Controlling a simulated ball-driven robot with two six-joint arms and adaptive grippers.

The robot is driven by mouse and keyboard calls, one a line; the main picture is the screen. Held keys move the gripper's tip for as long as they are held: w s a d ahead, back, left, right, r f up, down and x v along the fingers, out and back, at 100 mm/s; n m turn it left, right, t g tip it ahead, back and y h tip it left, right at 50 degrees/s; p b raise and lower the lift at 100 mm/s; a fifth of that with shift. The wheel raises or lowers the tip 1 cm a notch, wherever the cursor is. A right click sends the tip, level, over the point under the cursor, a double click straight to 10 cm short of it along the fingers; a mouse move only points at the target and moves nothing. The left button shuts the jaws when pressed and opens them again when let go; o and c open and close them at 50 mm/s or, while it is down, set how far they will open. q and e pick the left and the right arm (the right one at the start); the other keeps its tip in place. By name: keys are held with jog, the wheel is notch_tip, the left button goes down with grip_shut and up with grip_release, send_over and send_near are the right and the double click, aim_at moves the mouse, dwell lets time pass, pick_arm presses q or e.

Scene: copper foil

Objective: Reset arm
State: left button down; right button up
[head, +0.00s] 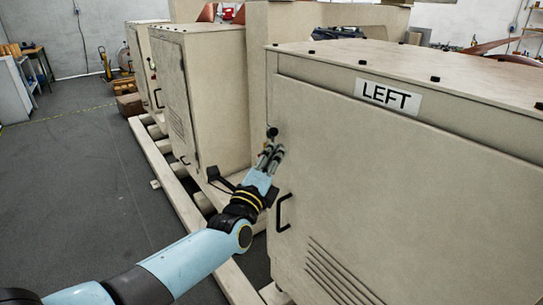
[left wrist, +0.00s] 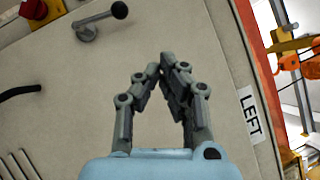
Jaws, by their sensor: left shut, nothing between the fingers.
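My left arm comes in from the left in the head view. Its gripper (head: 272,151) is in front of the big beige cabinet (head: 400,190), near the cabinet's left edge. The gripper is just below a small black knob (head: 271,132) and above a black door handle (head: 284,212). In the left wrist view the two fingertips (left wrist: 164,68) meet at a point with nothing between them. That view shows a lever with a black ball end (left wrist: 119,10), apart from the fingers. I cannot tell how close the fingertips are to the cabinet face. My right gripper is not in view.
The cabinet carries a LEFT sign (head: 388,96) and vent slots (head: 340,275). A second beige cabinet (head: 205,100) stands behind on a pale floor rail (head: 170,185). A red button (left wrist: 33,9) is near the lever. The dark floor (head: 80,190) at left is open.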

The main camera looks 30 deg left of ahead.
pick_arm(q)
jog(key=shift+s+d, duration=0.1)
jog(key=shift+s, duration=0.65)
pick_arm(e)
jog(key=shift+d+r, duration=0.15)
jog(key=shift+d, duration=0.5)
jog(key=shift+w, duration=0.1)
